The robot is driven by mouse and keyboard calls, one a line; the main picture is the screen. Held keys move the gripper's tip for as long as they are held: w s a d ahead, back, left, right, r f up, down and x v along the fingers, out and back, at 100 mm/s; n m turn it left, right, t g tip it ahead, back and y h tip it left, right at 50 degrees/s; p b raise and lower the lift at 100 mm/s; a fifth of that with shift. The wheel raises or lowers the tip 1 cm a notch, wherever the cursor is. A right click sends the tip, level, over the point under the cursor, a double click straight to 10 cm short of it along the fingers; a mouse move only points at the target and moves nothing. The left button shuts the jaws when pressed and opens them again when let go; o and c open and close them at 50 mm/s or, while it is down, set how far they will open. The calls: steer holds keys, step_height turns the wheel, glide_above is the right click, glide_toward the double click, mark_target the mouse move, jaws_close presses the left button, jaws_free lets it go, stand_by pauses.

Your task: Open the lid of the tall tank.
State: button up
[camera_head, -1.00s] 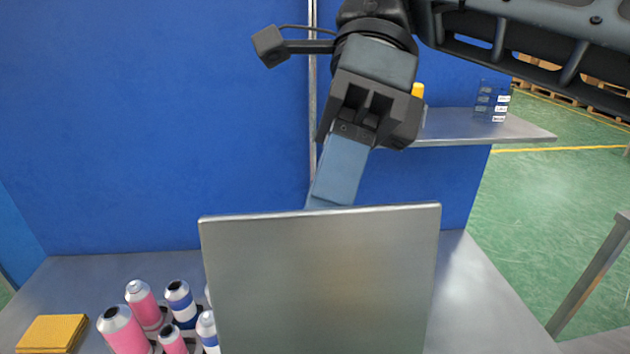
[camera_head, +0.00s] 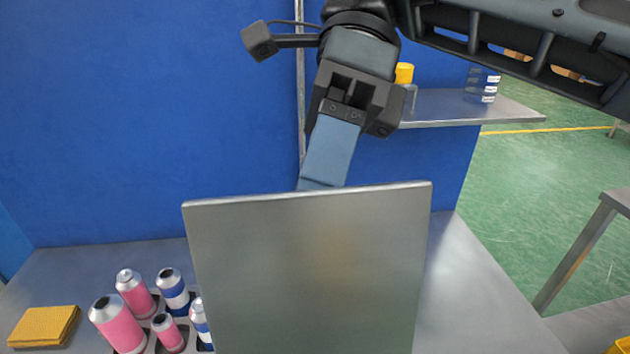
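A flat grey metal panel (camera_head: 305,275), which looks like the tall tank's lid, stands roughly upright in the front middle and faces me. The tank's body is not visible. My gripper (camera_head: 321,183) points down behind the panel's top edge, with its blue fingers overlapping each other in this view. The fingertips are hidden behind the panel or just at its edge. I cannot tell whether they touch it, or whether the fingers are open or shut.
Several pink and blue-white cans (camera_head: 118,324) stand in a holder left of the panel. A yellow pad (camera_head: 45,326) lies at the far left of the metal table (camera_head: 480,290). A shelf (camera_head: 470,107) with a yellow-capped bottle (camera_head: 404,74) is behind my arm, before a blue wall (camera_head: 120,110).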

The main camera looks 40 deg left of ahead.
steer(key=shift+r, duration=0.15)
stand_by(0.3)
steer(key=v, duration=0.7)
steer(key=shift+w+r+p, duration=0.25)
steer(key=shift+p, duration=0.05)
steer(key=shift+a, duration=0.1)
stand_by(0.3)
